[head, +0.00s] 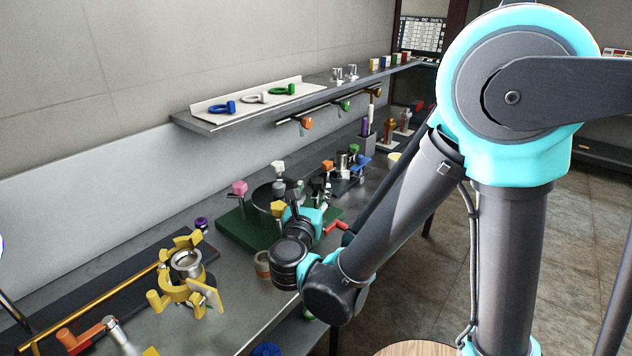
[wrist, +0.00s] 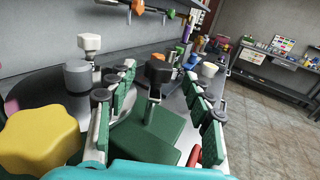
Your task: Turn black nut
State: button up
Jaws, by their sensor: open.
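The black nut (wrist: 158,72) is a dark knob on a pale metal stem, upright above a green base (wrist: 155,138) in the wrist view. My gripper (wrist: 161,84) is open, with green-padded fingers on the left and right of the nut. Gaps show on both sides, so I see no contact. In the head view my gripper (head: 301,212) is over the green fixture (head: 232,226) on the bench, and my arm hides part of that fixture. A dark piece shows by the gripper there, but I cannot tell whether it is the nut.
A yellow knob (wrist: 38,140) is close on the left of my gripper. A white knob (wrist: 88,42) and a grey cylinder (wrist: 77,76) stand farther left. A red handle (wrist: 195,156) is near the right finger. A shelf (head: 290,103) runs above the bench.

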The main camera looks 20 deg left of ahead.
jog(key=shift+s+d, duration=0.15)
jog(key=shift+s, duration=1.3)
